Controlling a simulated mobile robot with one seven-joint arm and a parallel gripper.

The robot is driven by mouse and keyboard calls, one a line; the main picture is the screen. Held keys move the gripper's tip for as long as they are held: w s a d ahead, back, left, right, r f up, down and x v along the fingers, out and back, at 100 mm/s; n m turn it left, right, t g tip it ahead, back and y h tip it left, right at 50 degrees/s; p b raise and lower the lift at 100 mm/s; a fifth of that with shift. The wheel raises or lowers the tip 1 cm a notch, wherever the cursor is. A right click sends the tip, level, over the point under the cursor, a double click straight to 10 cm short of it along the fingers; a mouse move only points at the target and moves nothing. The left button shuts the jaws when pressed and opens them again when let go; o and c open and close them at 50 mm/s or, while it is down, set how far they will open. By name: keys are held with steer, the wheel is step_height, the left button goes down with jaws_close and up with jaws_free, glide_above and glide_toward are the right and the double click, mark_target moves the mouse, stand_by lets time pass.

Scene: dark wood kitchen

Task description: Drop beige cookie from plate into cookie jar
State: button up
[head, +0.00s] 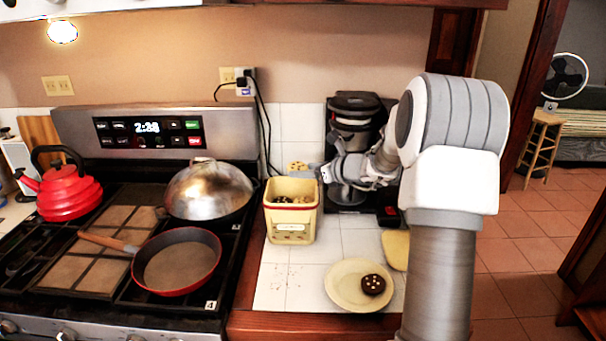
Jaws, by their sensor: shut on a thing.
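The cookie jar (290,226) is a square cream container with a red band and a label. It stands open on the white tiled counter, with cookies visible inside. My gripper (304,171) reaches in from the right at the jar's far rim. It is shut on a beige cookie (297,165), which shows just above the jar's back edge in the picture. Exact height over the opening is hard to tell. The round cream plate (342,291) lies in front, with one dark brown cookie (373,285) on it. My arm hides part of the counter's right side.
A coffee maker (354,122) stands behind my gripper. A cream piece (395,249), perhaps a lid, lies partly hidden right of the plate. The stove at left holds a red kettle (68,190), a domed pan (208,190) and a red skillet (178,268). Black cords hang behind the jar.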

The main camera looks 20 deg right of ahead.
steer(key=shift+f+b, duration=2.1)
steer(key=shift+f, duration=0.85)
steer(key=o, duration=1.3)
steer(key=p+v, duration=0.1)
steer(key=v, duration=1.6)
steer(key=shift+s+d+r, duration=0.15)
steer(key=shift+s+r, duration=0.05)
